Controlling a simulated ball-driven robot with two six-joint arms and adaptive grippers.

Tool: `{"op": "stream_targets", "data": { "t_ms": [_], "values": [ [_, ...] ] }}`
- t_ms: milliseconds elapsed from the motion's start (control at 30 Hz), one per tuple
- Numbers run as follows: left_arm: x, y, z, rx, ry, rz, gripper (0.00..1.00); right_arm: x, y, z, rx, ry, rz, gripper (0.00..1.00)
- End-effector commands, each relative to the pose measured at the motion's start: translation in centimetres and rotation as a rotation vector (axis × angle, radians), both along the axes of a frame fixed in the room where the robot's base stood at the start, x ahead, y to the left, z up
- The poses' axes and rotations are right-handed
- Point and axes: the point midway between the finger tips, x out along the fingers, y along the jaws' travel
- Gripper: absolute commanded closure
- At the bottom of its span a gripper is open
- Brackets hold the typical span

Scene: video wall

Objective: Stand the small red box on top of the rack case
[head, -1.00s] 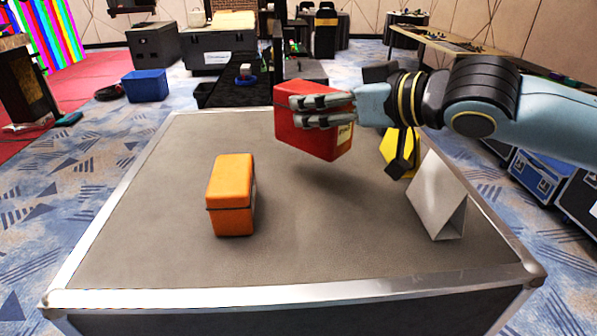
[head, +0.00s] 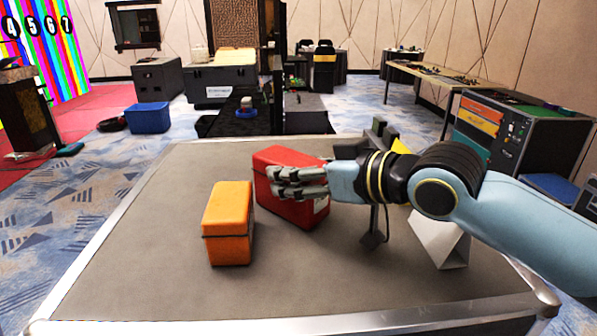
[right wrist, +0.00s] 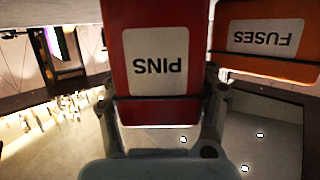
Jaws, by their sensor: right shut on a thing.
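The red box (head: 285,200) is in my right gripper (head: 300,183), whose fingers are closed around it. It is upright over the far middle of a grey-topped case with metal edges (head: 140,270). Its base is at or very close to the top; I cannot tell if it touches. In the right wrist view the red box (right wrist: 158,65) shows a white label reading PINS, upside down, between the fingers. An orange box (head: 228,225) stands just left and nearer on the same top. It shows in the right wrist view (right wrist: 265,42) with a FUSES label. My left gripper is not in view.
A white folded triangular piece (head: 440,240) stands right of the gripper, partly behind my arm. A yellow object (head: 402,146) is behind my wrist. A case with orange and green front panels (head: 515,135) stands at the right. The near part of the grey top is clear.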

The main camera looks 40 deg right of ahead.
Motion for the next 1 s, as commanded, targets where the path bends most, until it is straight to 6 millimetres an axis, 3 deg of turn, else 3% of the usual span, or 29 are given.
{"op": "stream_targets", "data": {
  "t_ms": [67,100,333,667,867,1000],
  "values": [
    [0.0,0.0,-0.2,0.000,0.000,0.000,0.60,0.0,0.0,-0.2,0.000,-0.002,0.000,0.90],
    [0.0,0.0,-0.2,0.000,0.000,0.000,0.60,0.0,0.0,-0.3,0.000,0.000,0.000,0.40],
    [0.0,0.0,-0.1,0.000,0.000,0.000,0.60,0.0,0.0,-0.2,0.000,0.000,0.000,0.10],
    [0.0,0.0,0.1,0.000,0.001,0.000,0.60,0.0,0.0,0.2,-0.001,0.000,0.000,0.10],
    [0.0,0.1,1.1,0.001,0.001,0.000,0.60,-2.7,-0.7,0.9,-0.009,0.004,0.003,0.10],
    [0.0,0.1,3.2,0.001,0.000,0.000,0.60,-5.5,-1.3,2.1,-0.009,0.007,0.003,0.10]
  ]
}}
